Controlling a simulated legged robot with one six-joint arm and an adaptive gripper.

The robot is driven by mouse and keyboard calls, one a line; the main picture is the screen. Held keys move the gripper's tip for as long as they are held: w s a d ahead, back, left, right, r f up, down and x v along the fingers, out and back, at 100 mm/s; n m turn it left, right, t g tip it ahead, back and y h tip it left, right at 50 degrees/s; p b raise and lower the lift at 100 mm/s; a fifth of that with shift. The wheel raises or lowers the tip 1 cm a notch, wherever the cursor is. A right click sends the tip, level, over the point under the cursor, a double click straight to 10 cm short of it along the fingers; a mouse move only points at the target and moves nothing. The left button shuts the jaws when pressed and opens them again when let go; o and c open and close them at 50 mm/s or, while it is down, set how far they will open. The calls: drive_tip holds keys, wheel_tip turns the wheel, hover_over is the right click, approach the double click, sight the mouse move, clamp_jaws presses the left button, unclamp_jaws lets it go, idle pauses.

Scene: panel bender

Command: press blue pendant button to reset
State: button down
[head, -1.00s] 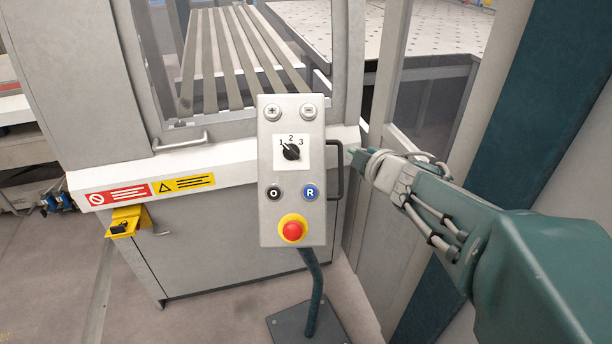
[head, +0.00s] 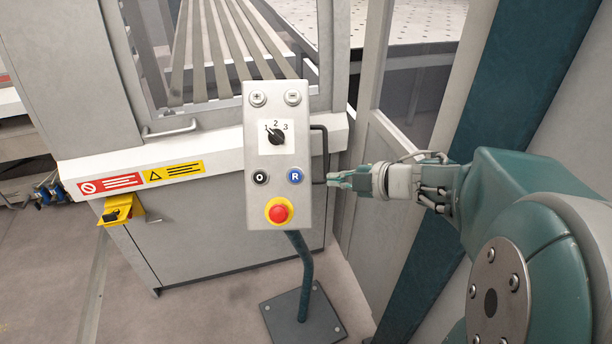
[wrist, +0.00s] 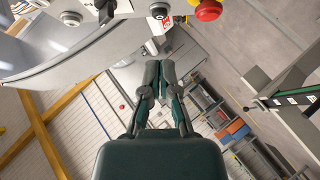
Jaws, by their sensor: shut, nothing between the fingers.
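The blue pendant button (head: 295,176), marked R, sits on the lower right of the grey pendant panel (head: 262,208). It is fully visible in the head view. My gripper (head: 332,180) is shut and empty, just right of the panel near its black side handle (head: 319,155). In the picture its tips are at about the blue button's height and apart from it. In the wrist view the shut fingers (wrist: 158,75) point toward the pendant's edge at the top. I cannot clearly make out the blue button there.
A black O button (head: 260,177) is left of the blue one. A red emergency stop (head: 279,212) with a yellow ring is below, also in the wrist view (wrist: 208,10). A selector knob (head: 276,137) is above. The pendant stands on a floor plate (head: 303,318) before the machine.

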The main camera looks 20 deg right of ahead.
sight(291, 177)
drive_tip(key=x, duration=0.4)
drive_tip(key=d+x, duration=0.1)
drive_tip(key=x, duration=0.6)
drive_tip(key=shift+w+f, duration=0.5)
drive_tip(key=shift+w, duration=0.05)
drive_tip(key=shift+w+d+f, duration=0.2)
drive_tip(key=shift+w+f, duration=0.25)
drive_tip(key=shift+w, duration=0.15)
